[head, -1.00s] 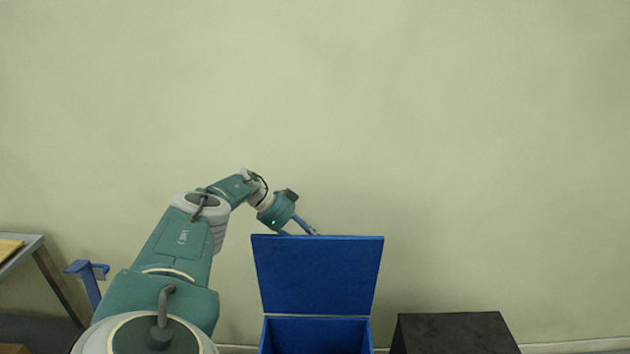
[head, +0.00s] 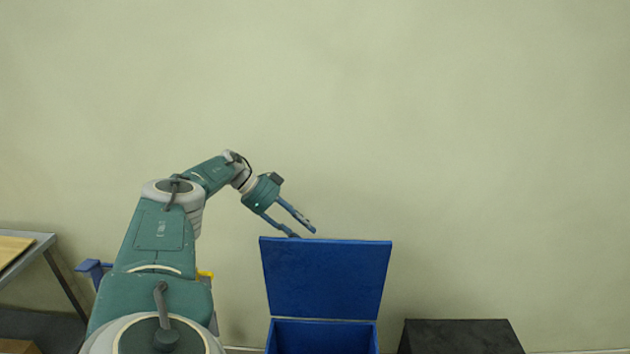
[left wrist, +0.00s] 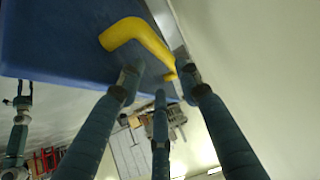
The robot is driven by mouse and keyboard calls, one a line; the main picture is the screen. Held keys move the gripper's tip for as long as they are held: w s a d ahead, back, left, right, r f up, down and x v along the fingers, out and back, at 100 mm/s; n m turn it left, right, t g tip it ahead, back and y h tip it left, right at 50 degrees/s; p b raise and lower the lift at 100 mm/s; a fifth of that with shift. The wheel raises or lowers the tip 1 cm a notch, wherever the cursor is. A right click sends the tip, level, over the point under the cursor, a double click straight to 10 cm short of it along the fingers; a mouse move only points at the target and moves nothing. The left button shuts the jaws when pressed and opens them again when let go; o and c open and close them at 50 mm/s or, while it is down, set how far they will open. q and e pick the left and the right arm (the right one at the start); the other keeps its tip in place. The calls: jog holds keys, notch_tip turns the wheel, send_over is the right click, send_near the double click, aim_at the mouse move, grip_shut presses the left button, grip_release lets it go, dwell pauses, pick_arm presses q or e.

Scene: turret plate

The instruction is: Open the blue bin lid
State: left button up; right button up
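The blue bin (head: 322,337) stands against the wall at the bottom middle of the head view. Its blue lid (head: 327,280) is raised and stands up, showing its flat inner face. The left wrist view shows the lid (left wrist: 50,40) from behind with its yellow handle (left wrist: 142,38). My left gripper (head: 304,232) is at the lid's top left edge, with its fingers spread and nothing between them. The handle is ahead of the fingers, and I see no grip on it. What may be my right arm shows at the left edge of the wrist view, too small to read.
A black box (head: 460,337) stands right of the bin. A grey table (head: 45,243) with a wooden top is at the far left, and a blue post (head: 93,267) stands beside my left arm. The wall above the bin is bare.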

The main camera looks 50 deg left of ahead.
pick_arm(q)
jog(key=shift+v, duration=1.65)
